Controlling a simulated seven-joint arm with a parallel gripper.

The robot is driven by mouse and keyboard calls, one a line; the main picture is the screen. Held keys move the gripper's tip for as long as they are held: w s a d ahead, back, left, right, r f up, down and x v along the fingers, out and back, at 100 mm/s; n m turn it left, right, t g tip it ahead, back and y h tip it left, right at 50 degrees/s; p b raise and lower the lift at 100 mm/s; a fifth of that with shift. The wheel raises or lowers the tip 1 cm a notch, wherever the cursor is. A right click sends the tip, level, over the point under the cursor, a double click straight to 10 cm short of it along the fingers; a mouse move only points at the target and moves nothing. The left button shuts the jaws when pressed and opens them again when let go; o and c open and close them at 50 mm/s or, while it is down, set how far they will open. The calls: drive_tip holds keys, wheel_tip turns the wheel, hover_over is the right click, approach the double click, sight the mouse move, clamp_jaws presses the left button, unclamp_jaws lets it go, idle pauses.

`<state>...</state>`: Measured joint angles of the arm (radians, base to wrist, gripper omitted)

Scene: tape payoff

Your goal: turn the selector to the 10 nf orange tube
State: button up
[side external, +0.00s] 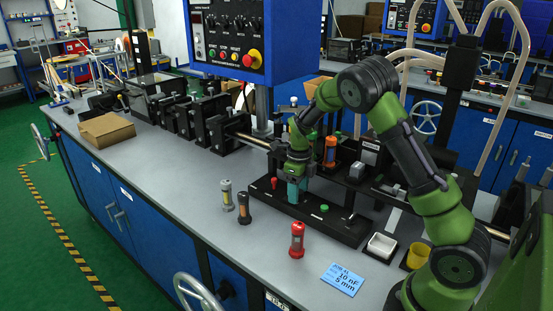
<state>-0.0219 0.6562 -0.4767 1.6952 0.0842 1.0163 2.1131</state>
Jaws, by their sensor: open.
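My gripper (293,192) points down over a black base plate (343,229) at the middle of the bench. A teal shape shows at its fingertips; I cannot tell whether it is part of the fingers or a separate piece. The jaws are open. A dark tube with an orange-brown band (244,208) stands on the bench left of the plate. I cannot clearly make out a selector. A red knob (274,183) and a green button (324,208) sit on the plate. A blue card (342,279) reads 10 nF, 5 mm.
A grey-yellow tube (227,195) and a red tube (297,240) stand on the bench in front of the plate. A white tray (381,247) and a yellow cup (417,256) are at right. A blue control panel (237,36) hangs behind. The front-left bench is clear.

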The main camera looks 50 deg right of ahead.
drive_tip(key=c, duration=1)
drive_tip(key=shift+c, duration=0.2)
